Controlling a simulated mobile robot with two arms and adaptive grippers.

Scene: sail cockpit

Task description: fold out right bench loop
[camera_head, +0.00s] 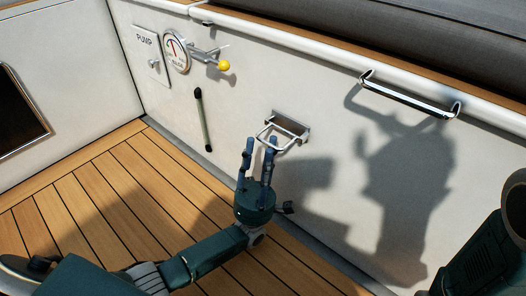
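The bench loop (293,126) is a small metal loop on a bracket on the white bench wall, in the middle of the head view. It sticks out from the wall toward the left and front. My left gripper (259,145) points up at it from below, with its two dark fingers apart. The right finger overlaps the loop's lower left part in the picture; I cannot tell whether it touches. Nothing shows gripped between the fingers. Part of my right arm (487,258) shows at the lower right edge; its gripper is not in view.
A fixed metal handle (410,96) is on the wall to the right. A gauge (177,53), a lever with a yellow knob (223,65), a PUMP plate (150,55) and a dark rod (202,119) are to the left. The teak floor (130,190) is clear at left.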

